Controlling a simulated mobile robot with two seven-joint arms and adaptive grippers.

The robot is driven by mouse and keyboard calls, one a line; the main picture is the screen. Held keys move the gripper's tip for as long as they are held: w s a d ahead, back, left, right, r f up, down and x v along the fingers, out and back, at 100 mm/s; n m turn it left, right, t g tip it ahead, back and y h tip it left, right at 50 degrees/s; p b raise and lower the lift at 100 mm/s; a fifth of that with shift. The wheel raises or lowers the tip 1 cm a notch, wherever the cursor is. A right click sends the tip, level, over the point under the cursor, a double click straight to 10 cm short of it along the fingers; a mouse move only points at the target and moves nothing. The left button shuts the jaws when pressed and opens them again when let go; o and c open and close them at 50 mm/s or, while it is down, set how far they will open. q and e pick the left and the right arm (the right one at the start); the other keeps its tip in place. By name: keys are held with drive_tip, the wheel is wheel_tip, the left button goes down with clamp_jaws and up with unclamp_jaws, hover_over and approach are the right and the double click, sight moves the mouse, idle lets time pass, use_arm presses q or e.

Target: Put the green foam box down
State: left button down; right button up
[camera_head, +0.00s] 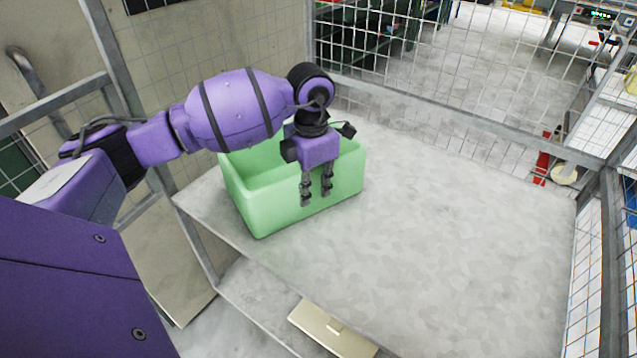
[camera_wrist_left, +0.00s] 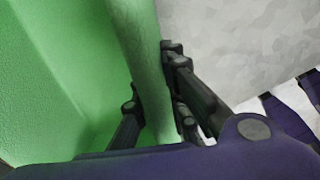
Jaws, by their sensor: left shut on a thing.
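The green foam box (camera_head: 275,212) is open-topped and sits at the left part of the grey table (camera_head: 440,220); whether its base touches the top all around I cannot tell. My left gripper (camera_head: 316,192) reaches down over its front wall and is shut on that wall. In the left wrist view, the green foam box (camera_wrist_left: 60,70) fills the left side, and its wall runs between the two fingers of my left gripper (camera_wrist_left: 158,112). Part of the box's rear is hidden behind my left arm. My right gripper is not in view.
The table is bare to the right of the box. Wire mesh panels (camera_head: 450,100) on metal frames border the back and right sides. A beige flat object (camera_head: 330,330) lies below the table's front edge. A red object (camera_head: 543,158) stands beyond the mesh at right.

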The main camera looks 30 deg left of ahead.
use_arm(q)
drive_tip(key=c, duration=1.8)
unclamp_jaws()
drive_tip(key=shift+o, duration=0.2)
wheel_tip(320, 180, up, 12)
drive_tip(key=shift+d+r, duration=0.1)
drive_tip(key=shift+r, duration=0.05)
